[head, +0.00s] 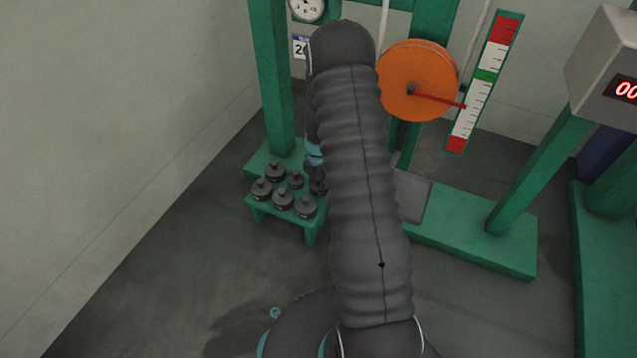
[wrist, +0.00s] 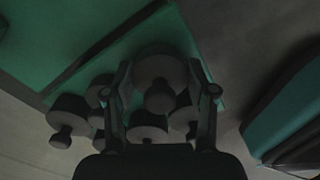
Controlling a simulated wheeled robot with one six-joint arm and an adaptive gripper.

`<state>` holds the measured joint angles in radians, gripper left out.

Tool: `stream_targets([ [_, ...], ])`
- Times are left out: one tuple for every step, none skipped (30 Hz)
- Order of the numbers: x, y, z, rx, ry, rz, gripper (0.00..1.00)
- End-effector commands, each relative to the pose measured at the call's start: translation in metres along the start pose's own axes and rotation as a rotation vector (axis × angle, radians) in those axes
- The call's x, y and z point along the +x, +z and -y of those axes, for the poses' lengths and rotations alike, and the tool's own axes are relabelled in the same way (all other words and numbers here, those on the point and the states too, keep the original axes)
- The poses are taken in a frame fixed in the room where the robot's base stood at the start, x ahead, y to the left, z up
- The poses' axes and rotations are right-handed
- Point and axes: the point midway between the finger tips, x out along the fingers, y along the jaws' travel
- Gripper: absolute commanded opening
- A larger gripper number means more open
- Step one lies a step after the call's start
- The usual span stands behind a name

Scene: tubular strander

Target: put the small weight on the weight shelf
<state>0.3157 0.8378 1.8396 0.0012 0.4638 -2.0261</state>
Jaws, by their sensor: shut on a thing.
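The weight shelf (head: 262,212) is a low green stand at the left foot of the machine in the head view. Several dark knobbed weights (head: 283,199) stand on it. In the wrist view my gripper (wrist: 160,84) is shut on the small weight (wrist: 160,70), a dark round disc with a knob, between its two fingers. Other weights (wrist: 68,113) show around and below it in the picture, over green surfaces. The wrist view is dark, and I cannot tell whether the held weight touches the shelf.
A green post (head: 271,80) rises behind the shelf. An orange disc (head: 418,80) with a red pointer and a striped scale (head: 484,85) are to the right of my arm. A green base beam (head: 470,243) runs to the right. The floor left of the shelf is clear.

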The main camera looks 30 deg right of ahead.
Motion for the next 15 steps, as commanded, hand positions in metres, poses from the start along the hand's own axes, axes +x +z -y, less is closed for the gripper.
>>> stream_targets([
  [0.0017, 0.0002, -0.0005, 0.0, 0.001, 0.001, 0.0],
  [0.0024, 0.0002, -0.0005, 0.0, 0.001, 0.0, 0.0],
  [0.0034, 0.0002, -0.0005, 0.0, 0.001, 0.001, 0.0],
  [0.0041, 0.0002, -0.0005, 0.0, 0.001, 0.001, 0.0],
  [0.0049, 0.0002, -0.0004, 0.0, 0.001, 0.0, 0.0],
  [0.0059, 0.0002, -0.0004, 0.0, 0.001, 0.0, 0.0],
  [0.0066, 0.0002, -0.0004, 0.0, 0.001, 0.0, 0.0],
  [0.0073, 0.0002, -0.0004, 0.0, 0.001, 0.0, 0.0],
  [0.0083, 0.0002, -0.0004, 0.0, 0.001, 0.0, 0.0],
  [0.009, 0.0002, -0.0004, 0.0, 0.001, 0.0, 0.0],
  [0.0097, 0.0002, -0.0004, 0.0, 0.001, 0.0, 0.0],
  [0.0105, 0.0002, -0.0004, 0.0, 0.001, 0.0, 0.0],
  [0.0108, 0.0002, -0.0004, 0.0, 0.001, 0.0, 0.0],
  [0.0098, 0.0002, -0.0005, 0.0, 0.001, 0.001, 0.64],
  [0.0096, 0.0002, -0.0005, 0.0, 0.001, 0.001, 0.74],
])
